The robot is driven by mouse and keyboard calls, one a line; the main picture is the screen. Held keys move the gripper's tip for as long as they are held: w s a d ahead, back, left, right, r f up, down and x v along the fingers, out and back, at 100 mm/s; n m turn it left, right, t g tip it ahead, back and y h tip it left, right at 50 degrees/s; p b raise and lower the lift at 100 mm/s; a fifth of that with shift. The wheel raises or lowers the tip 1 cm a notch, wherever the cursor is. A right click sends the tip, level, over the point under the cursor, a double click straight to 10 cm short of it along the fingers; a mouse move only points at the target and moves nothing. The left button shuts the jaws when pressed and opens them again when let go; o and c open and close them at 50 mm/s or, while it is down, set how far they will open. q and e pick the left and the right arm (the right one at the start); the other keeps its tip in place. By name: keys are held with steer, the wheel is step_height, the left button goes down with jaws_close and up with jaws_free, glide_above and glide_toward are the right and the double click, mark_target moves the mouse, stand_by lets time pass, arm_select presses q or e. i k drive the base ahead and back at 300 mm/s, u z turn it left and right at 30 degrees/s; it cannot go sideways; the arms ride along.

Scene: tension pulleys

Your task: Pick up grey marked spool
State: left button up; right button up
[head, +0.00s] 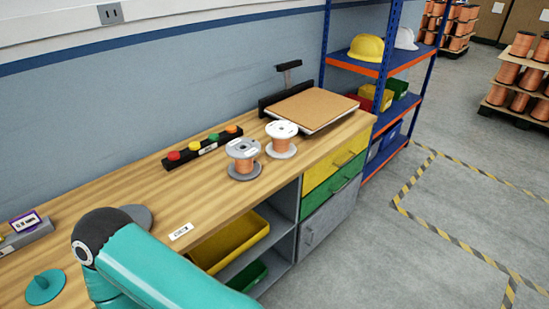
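A spool with a grey top flange (242,149) and copper-coloured wire stands upright on the wooden bench, on a grey round base. Small marks show on its top, too small to read. One of my teal arms crosses the lower left, well apart from both spools. Neither of my grippers shows in the head view.
A black strip with coloured buttons (204,147) lies left of the spools. A cardboard-topped platform (312,109) is at the bench's right end. A grey disc (137,215) and a teal disc (45,288) lie at the left. Bare wood (215,195) lies in front of the spools.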

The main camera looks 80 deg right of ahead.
mark_target(242, 150)
steer(key=z, duration=0.1)
steer(key=k, duration=1.25)
steer(key=z, duration=1.25)
steer(key=i, duration=0.5)
steer(key=u, duration=0.05)
steer(key=k, duration=0.5)
steer(key=z, duration=0.2)
steer(key=i, duration=0.7)
steer(key=u, duration=0.05)
